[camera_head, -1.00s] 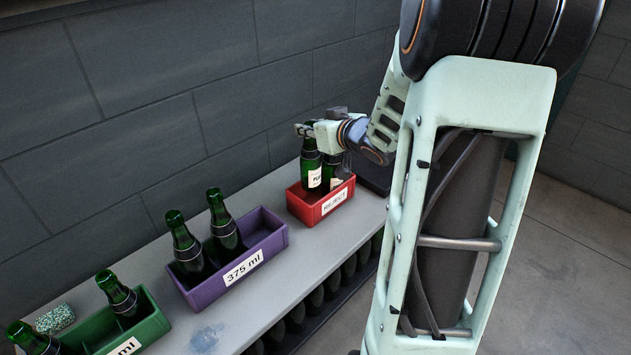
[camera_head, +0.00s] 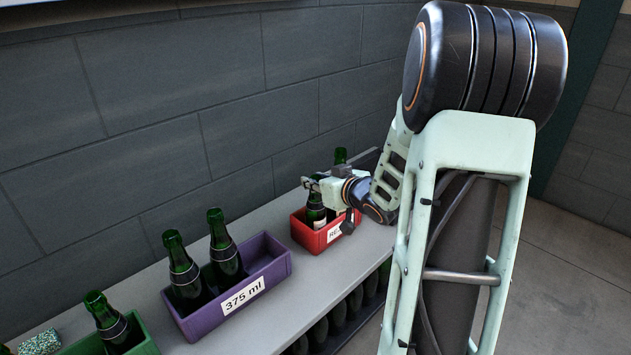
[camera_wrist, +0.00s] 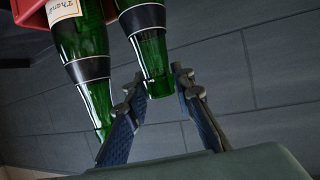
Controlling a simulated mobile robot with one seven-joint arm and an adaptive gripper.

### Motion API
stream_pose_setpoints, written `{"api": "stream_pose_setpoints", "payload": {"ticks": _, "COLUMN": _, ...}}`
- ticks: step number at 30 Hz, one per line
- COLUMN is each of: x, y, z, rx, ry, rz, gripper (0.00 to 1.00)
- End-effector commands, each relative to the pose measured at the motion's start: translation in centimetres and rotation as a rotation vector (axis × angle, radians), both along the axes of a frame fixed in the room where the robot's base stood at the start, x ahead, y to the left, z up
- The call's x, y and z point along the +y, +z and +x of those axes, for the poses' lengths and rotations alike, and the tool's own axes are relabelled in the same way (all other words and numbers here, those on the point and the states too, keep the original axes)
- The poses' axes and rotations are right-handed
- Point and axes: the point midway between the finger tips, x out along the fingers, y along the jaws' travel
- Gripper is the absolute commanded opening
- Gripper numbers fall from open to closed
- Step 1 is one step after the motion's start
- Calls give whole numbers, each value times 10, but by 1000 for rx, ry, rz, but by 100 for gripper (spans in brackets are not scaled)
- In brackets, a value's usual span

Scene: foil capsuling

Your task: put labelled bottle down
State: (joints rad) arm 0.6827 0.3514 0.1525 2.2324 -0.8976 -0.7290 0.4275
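A dark green bottle (camera_head: 316,208) stands in the red crate (camera_head: 318,237), below my gripper (camera_head: 312,184). Its pale label is partly hidden by the crate wall. In the wrist view, my gripper (camera_wrist: 154,82) has its two fingers spread on either side of a bottle neck (camera_wrist: 153,60), with small gaps showing. A second green bottle (camera_wrist: 88,70) with a cream label and black neck band is beside it, left of the fingers. In the head view, another bottle neck (camera_head: 340,155) shows behind my gripper. The bottles' bases are hidden.
A purple crate (camera_head: 275,262) marked 375 ml holds two bottles to the left. A green crate (camera_head: 147,347) with a bottle (camera_head: 105,318) is at the lower left, near a speckled block (camera_head: 40,342). Clear grey bench lies between the purple and red crates. A wall runs behind.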

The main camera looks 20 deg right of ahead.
Motion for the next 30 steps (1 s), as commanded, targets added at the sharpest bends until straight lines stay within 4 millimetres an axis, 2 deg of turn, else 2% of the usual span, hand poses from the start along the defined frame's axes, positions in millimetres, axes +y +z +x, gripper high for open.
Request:
{"api": "stream_pose_setpoints", "payload": {"ticks": 1, "x": 0, "y": 0, "z": 0, "rx": 0, "ry": 0, "rz": 0, "gripper": 27}}
{"api": "stream_pose_setpoints", "payload": {"ticks": 5, "x": 0, "y": 0, "z": 0, "rx": 1, "ry": 0, "rz": 0, "gripper": 40}}
{"api": "stream_pose_setpoints", "payload": {"ticks": 16, "x": -1, "y": 6, "z": -2, "rx": 1, "ry": -1, "rz": 0, "gripper": 40}}
{"api": "stream_pose_setpoints", "payload": {"ticks": 20, "x": -3, "y": 16, "z": -21, "rx": 2, "ry": -4, "rz": -1, "gripper": 40}}
{"api": "stream_pose_setpoints", "payload": {"ticks": 30, "x": -8, "y": 43, "z": -87, "rx": 1, "ry": -3, "rz": 1, "gripper": 40}}
